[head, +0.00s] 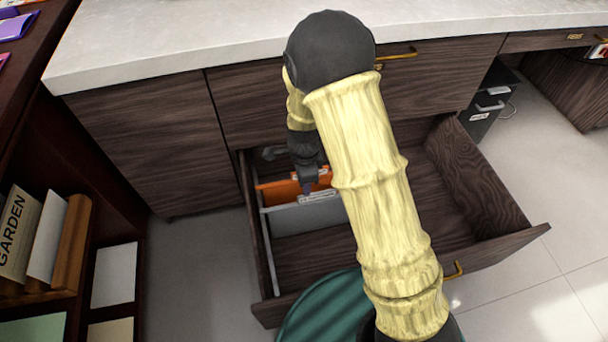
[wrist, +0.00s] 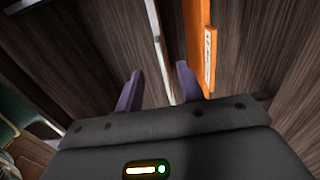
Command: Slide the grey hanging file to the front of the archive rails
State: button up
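The grey hanging file (head: 305,219) hangs in the open drawer, just in front of the orange file (head: 281,191). A pale label tab shows on its top edge. My gripper (head: 307,188) is over the grey file's top edge, pointing down. In the wrist view my gripper (wrist: 160,88) is open, with its purple fingers apart. The thin top edge of the grey file (wrist: 155,40) runs between them, nearer the right finger. The orange file (wrist: 200,45) is just right of that finger. Contact cannot be told. An archive rail (head: 268,255) shows at the drawer's left side; my arm hides part of the files.
The drawer floor (head: 310,265) is bare in front of the grey file. The drawer's right part (head: 455,205) looks empty. A green round seat (head: 318,312) stands close to the drawer front. The pale countertop (head: 190,45) overhangs behind.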

aim_at(304, 203)
notch_tip(304, 203, down, 12)
jog(key=b, duration=0.5)
jog(key=shift+b, duration=0.3)
jog(key=shift+r, duration=0.1)
grip_shut()
jog(key=shift+s, duration=0.1)
jog(key=shift+s, duration=0.1)
jog(key=s+d, duration=0.4)
jog(key=s, duration=1)
jog(key=shift+s+d, duration=0.15)
dwell(1.9)
